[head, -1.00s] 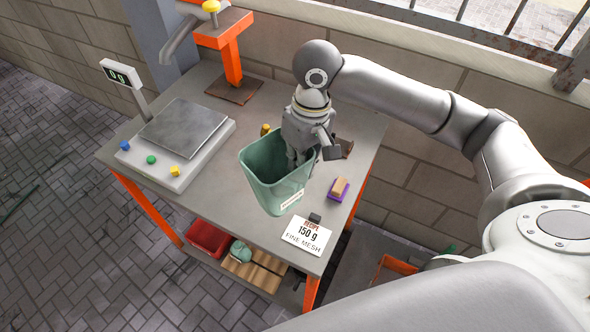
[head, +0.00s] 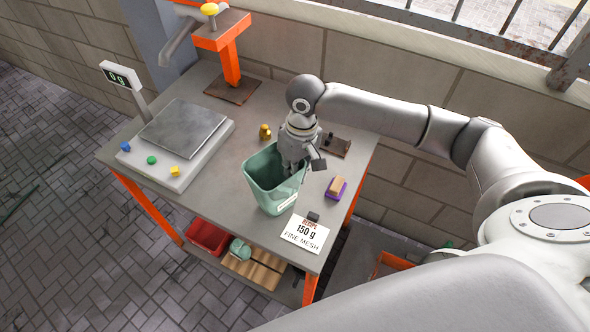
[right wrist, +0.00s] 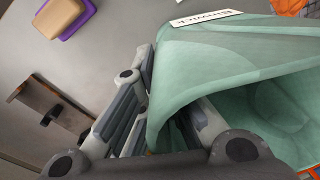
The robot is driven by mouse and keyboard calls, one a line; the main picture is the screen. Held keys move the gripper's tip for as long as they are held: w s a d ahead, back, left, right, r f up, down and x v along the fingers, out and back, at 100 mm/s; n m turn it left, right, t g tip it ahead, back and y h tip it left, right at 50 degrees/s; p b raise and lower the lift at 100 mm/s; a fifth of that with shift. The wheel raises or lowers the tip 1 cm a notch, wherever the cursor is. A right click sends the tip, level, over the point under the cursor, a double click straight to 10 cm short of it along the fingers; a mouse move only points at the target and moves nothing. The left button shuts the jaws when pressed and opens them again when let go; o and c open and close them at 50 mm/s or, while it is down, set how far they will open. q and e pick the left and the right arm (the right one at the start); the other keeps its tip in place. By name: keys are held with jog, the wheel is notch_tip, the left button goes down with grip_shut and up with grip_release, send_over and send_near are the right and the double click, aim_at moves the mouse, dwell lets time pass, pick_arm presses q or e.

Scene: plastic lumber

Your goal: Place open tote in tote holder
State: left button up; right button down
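The open tote (head: 265,190) is a green, tapered bin with a white label, upright over the front middle of the workbench. In the right wrist view the tote (right wrist: 240,65) fills the right side. My right gripper (head: 291,170) is closed on its rim, with one finger outside the wall and one inside; the fingers (right wrist: 165,125) also show in the right wrist view. I cannot tell whether the tote's base touches the bench. I cannot make out a tote holder for certain. My left gripper is not in view.
The bench (head: 225,165) carries a scale (head: 183,130) at left, an orange stand (head: 232,62) behind, brass weights (head: 265,131), a brown plate with a dark knob (head: 336,146), a sponge on a purple base (head: 337,187) and a recipe card (head: 304,233). A red bin (head: 207,238) sits below.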

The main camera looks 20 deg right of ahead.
jog(key=c, duration=1.6)
grip_release()
jog(key=shift+f, duration=0.1)
jog(key=shift+c, duration=0.2)
